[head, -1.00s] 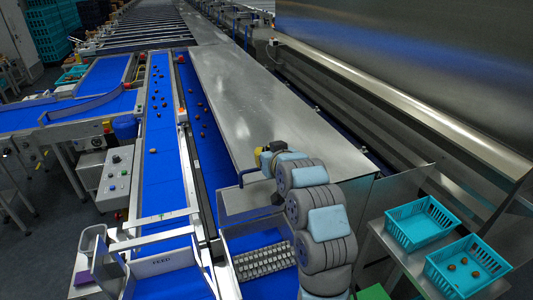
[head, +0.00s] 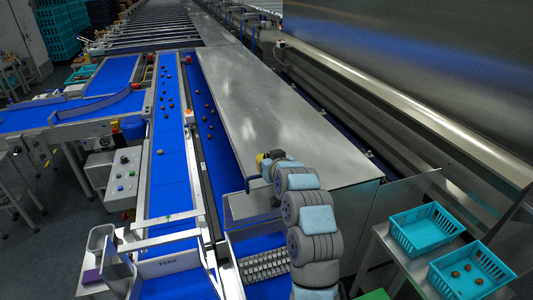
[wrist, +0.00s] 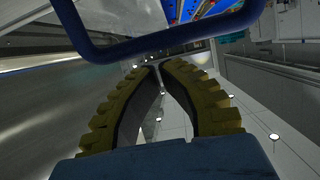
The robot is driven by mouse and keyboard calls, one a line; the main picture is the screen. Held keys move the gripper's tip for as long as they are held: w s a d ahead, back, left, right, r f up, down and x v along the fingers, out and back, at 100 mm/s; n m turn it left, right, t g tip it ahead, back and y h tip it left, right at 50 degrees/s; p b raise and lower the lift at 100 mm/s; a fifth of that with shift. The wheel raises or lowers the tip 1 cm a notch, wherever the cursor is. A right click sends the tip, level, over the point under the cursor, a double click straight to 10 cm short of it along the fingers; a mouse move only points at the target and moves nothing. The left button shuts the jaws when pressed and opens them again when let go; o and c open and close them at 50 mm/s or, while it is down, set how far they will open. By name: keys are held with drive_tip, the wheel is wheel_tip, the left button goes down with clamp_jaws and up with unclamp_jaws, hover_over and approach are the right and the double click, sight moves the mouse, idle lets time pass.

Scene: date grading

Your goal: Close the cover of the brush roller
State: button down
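The brush roller (head: 265,267) shows its rows of bristles beside my arm in the head view, partly uncovered. A grey metal cover panel (head: 243,206) stands just behind it, raised, with its right part hidden by my arm. In the wrist view the blue handle (wrist: 165,44) crosses just past the fingertips, apart from the grip. My gripper (wrist: 161,66) has yellow-backed fingers whose tips come together with nothing seen between them. In the head view my gripper (head: 268,160) is at the cover's upper edge.
A long steel cover (head: 280,110) lies behind my gripper. Blue belts (head: 172,190) with scattered dates run on the left. Turquoise baskets (head: 425,232) stand on a side table at right, by a clear panel (head: 405,195).

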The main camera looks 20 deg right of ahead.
drive_tip(key=shift+s+f+p, duration=0.2)
drive_tip(key=shift+s+f, duration=0.1)
drive_tip(key=shift+s, duration=0.25)
drive_tip(key=shift+s+f+p, duration=0.2)
drive_tip(key=shift+s+f, duration=0.1)
drive_tip(key=shift+s, duration=0.2)
